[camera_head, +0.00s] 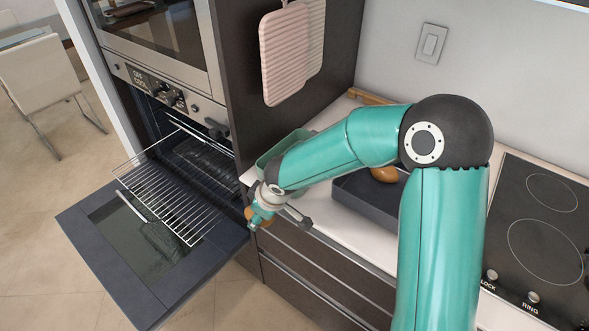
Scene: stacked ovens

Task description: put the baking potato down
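A brown baking potato (249,213) shows in the head view at the end of my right arm, partly hidden behind the gripper. My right gripper (259,217) appears shut on it and holds it in the air near the counter's left front edge, to the right of the pulled-out oven rack. My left gripper is not in view. The lower oven stands open, with its door (85,243) folded down and its wire rack (160,192) extending out over the door.
A dark tray (347,209) on the counter holds a brown rounded item (384,174), partly hidden by my arm. A green container (272,156) stands at the counter's left end. A utensil (133,207) lies on the door below the rack. A cooktop (535,225) is at right.

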